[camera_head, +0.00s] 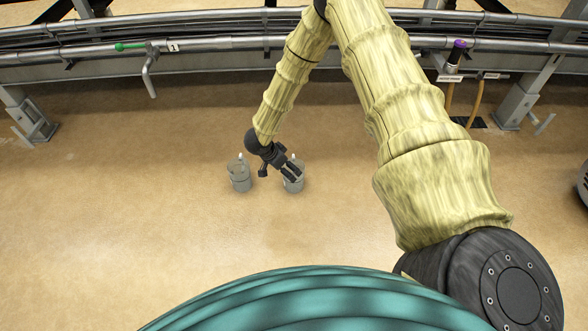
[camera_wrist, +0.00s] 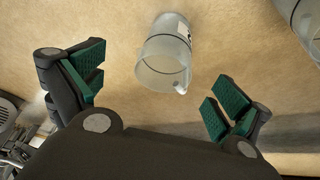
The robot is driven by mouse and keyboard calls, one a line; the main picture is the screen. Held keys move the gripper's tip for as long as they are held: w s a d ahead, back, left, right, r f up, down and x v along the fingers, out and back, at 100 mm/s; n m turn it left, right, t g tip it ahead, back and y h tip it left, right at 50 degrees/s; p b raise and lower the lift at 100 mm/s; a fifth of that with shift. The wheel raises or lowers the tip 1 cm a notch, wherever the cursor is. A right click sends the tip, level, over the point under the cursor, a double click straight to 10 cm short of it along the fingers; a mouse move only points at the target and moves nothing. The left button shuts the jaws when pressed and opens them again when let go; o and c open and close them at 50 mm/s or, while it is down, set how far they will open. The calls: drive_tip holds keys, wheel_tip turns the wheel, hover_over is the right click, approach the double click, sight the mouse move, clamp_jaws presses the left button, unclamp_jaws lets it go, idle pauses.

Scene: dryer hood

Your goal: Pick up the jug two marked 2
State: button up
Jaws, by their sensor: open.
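Two clear grey jugs stand on the floor: a left jug (camera_head: 239,173) and a right jug (camera_head: 293,180) in the head view. My gripper (camera_head: 288,168) is over the right jug and hides part of it. In the wrist view, one jug (camera_wrist: 167,55) lies in the gap between the spread fingers of my gripper (camera_wrist: 158,82), a little beyond the fingertips. Another jug (camera_wrist: 303,20) is cut off at the upper right. I cannot tell which is marked 2.
A curved metal rail (camera_head: 220,45) runs along the back, with a green-handled tap (camera_head: 130,46) marked 1 at left and a purple-topped fitting (camera_head: 456,55) at right. The brown floor (camera_head: 130,200) around the jugs is clear.

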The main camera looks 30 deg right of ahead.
drive_tip(key=shift+w+d+r+m+g, duration=0.15)
drive_tip(key=shift+w+d+r+m, duration=0.1)
drive_tip(key=shift+w+d+m, duration=0.25)
drive_tip(key=shift+w+d+r+m+g, duration=0.2)
drive_tip(key=shift+w+m, duration=0.1)
drive_tip(key=shift+w, duration=0.3)
drive_tip(key=shift+y, duration=0.3)
drive_tip(key=b+x, duration=0.2)
drive_tip(key=x, duration=0.3)
drive_tip(key=shift+f+b, duration=0.2)
drive_tip(key=shift+b, duration=0.15)
drive_tip(key=shift+b+x, duration=1.85)
drive_tip(key=shift+x, duration=0.75)
drive_tip(key=shift+s+d+r, duration=0.1)
drive_tip(key=shift+d, duration=0.05)
drive_tip(key=shift+c, duration=0.2)
drive_tip(key=c, duration=1)
